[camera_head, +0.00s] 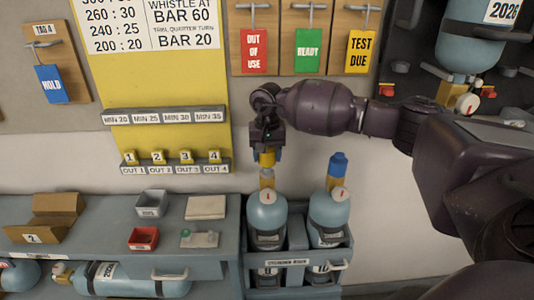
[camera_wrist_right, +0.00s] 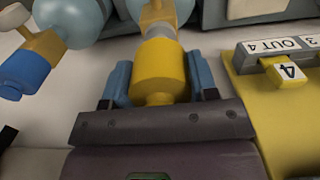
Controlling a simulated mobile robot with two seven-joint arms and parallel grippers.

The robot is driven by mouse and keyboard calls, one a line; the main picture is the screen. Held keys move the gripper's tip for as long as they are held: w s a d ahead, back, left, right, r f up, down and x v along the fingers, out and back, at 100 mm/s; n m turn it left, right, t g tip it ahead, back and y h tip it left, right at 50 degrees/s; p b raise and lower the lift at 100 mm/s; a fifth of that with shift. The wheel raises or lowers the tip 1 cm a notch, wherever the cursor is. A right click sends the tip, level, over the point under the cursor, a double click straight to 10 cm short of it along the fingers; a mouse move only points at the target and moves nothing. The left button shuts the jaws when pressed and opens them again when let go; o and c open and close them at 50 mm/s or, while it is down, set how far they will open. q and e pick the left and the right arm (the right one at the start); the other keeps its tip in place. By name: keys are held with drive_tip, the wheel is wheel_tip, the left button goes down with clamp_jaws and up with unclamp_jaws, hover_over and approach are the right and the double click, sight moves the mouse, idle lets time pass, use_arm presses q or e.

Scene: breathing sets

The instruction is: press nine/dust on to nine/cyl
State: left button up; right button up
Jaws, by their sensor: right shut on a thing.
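My right gripper (camera_head: 267,140) points down above the left cylinder (camera_head: 267,215) in the rack. Its fingers are shut on a yellow dust cap (camera_head: 267,158), which also shows between the blue finger pads (camera_wrist_right: 160,80) in the right wrist view as a stout yellow cylinder (camera_wrist_right: 158,68). The cap is in line with the brass valve (camera_head: 267,180) of that cylinder. A grey collar (camera_wrist_right: 162,32) shows between cap and valve; I cannot tell whether the cap is seated. The cylinder label is too small to read surely. My left gripper is not in view.
A second cylinder (camera_head: 329,215) with a blue cap (camera_head: 337,167) stands close on the right in the same rack (camera_head: 290,286). A yellow board's ledge with numbered tags (camera_head: 172,165) is left of the gripper. A bench (camera_head: 110,225) holds small trays.

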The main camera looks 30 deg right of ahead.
sight(267, 167)
drive_tip(key=shift+f+b, duration=0.8)
drive_tip(key=shift+f, duration=0.35)
drive_tip(key=shift+f+b, duration=0.75)
drive_tip(key=shift+f, duration=0.3)
drive_tip(key=o, duration=1)
